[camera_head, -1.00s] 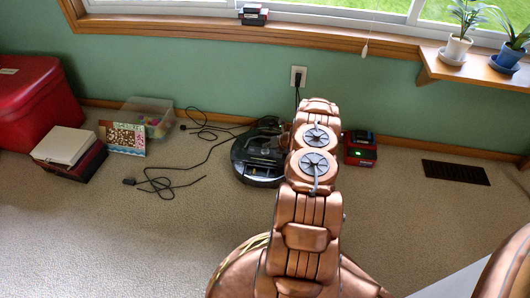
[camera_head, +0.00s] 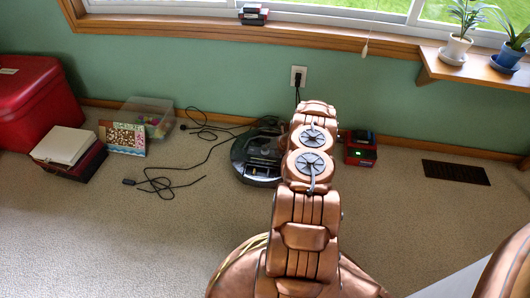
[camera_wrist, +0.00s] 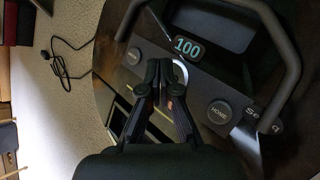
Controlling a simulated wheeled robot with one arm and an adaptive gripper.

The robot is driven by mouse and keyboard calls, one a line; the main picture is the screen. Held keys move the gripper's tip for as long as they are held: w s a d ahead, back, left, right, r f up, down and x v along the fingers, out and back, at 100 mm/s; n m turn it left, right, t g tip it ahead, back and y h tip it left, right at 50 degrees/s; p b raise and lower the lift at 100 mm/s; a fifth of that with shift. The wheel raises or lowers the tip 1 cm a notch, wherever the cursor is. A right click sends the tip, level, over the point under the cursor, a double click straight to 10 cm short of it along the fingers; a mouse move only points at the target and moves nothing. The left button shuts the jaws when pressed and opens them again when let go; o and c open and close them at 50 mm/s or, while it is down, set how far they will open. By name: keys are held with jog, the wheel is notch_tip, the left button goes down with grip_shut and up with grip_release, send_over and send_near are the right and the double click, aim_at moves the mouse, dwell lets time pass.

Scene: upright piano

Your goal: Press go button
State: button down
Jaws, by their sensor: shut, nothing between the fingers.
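A dark round robot vacuum (camera_head: 256,158) sits on the carpet near the wall, partly hidden by my arm in the head view. In the wrist view its top (camera_wrist: 119,60) fills most of the picture, with a lit "100" display (camera_wrist: 187,46), a round HOME button (camera_wrist: 219,112) and a grey handle. A pale ring (camera_wrist: 181,71) shows just beside my fingertips; the fingers cover part of it, and I cannot read a go label. My gripper (camera_wrist: 160,66) is shut and empty, its tips over the vacuum's top by this ring. Whether they touch it I cannot tell.
Black cables (camera_head: 160,184) lie on the carpet left of the vacuum. A red box with a green light (camera_head: 361,154) stands right of it. A clear bin (camera_head: 150,117) and a red chest (camera_head: 35,100) are at left. Open carpet lies in front.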

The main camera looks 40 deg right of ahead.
aim_at(266, 152)
jog(key=shift+f, duration=0.4)
dwell(0.3)
jog(key=shift+r, duration=0.8)
jog(key=shift+r, duration=0.1)
jog(key=shift+r+p, duration=1.05)
jog(key=shift+r, duration=1.4)
